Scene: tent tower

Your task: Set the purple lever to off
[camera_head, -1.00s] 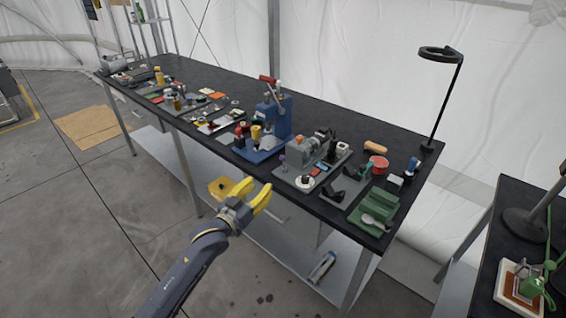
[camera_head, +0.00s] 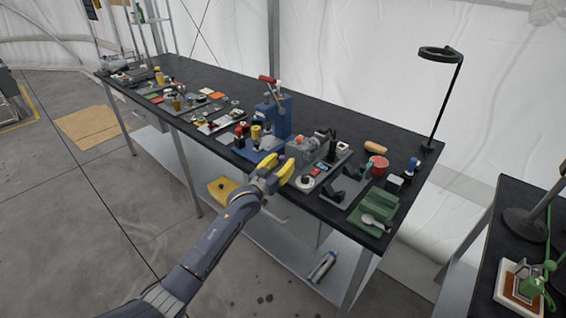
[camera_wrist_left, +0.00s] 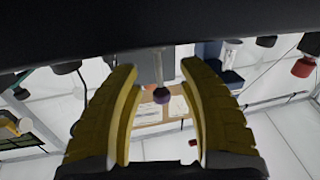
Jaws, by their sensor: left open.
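The purple lever's round knob (camera_wrist_left: 161,95) shows in the left wrist view on a light stem, between the two yellow fingers. It is apart from both fingers as seen there. My left gripper (camera_head: 278,166) is open at the front edge of the black bench, in front of the grey device (camera_head: 307,147). The gripper also shows in the left wrist view (camera_wrist_left: 159,70). In the head view the lever is hidden behind the gripper. My right gripper is not in view.
A blue press (camera_head: 276,118) with a red handle stands just left and behind the gripper. A green tray (camera_head: 376,208) and a red round container (camera_head: 378,164) are to the right. A yellow object (camera_head: 223,188) lies on the lower shelf. The floor in front is clear.

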